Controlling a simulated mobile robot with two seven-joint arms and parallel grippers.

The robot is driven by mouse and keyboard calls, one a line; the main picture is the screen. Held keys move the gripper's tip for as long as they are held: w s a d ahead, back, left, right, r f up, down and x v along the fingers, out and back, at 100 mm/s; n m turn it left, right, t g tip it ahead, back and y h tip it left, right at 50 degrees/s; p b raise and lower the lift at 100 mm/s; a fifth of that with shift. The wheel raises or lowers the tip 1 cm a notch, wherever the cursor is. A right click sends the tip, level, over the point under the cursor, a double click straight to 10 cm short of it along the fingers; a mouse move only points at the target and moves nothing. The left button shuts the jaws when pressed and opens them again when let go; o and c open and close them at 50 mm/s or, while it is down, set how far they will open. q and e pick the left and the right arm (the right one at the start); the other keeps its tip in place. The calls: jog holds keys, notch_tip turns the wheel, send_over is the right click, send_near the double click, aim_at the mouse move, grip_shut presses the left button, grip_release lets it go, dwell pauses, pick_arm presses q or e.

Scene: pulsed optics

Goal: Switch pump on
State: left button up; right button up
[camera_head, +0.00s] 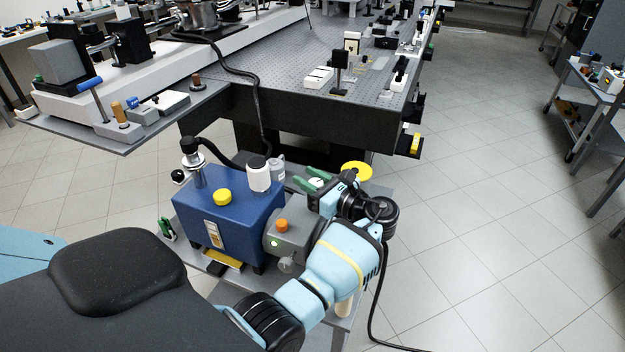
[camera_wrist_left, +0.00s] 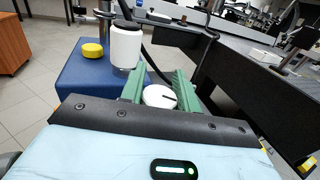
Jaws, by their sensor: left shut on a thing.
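The pump is a blue box (camera_head: 225,218) with a grey motor housing (camera_head: 289,240) at its right side. The housing carries an orange knob (camera_head: 282,226) and a small green light (camera_head: 274,243). My left gripper (camera_head: 311,182) is behind the housing, its green fingers pointing left. In the left wrist view my left gripper (camera_wrist_left: 158,82) is shut on a round white piece (camera_wrist_left: 158,97) with a dark mark. This piece also shows between the fingers in the head view (camera_head: 317,183). What lies under it is hidden. My right gripper is not in view.
A white bottle (camera_head: 258,177) and a yellow cap (camera_head: 222,196) sit on the blue box. A yellow disc (camera_head: 357,171) lies behind my left wrist. The dark optical table (camera_head: 310,128) stands behind the pump.

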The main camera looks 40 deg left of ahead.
aim_at(321, 186)
pick_arm(q)
jog(key=shift+s+n+g, duration=0.1)
jog(key=shift+n+g, duration=0.4)
jog(key=shift+g, duration=0.3)
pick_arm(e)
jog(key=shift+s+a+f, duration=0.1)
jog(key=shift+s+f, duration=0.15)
pick_arm(q)
jog(key=o, duration=1)
jog(key=shift+c, duration=0.2)
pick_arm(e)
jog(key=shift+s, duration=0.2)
pick_arm(q)
jog(key=d+b, duration=0.1)
jog(key=d, duration=0.6)
jog(key=shift+d, duration=0.4)
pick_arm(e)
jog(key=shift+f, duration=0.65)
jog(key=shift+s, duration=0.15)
pick_arm(q)
jog(key=shift+s+f, duration=0.1)
jog(key=shift+s, duration=0.05)
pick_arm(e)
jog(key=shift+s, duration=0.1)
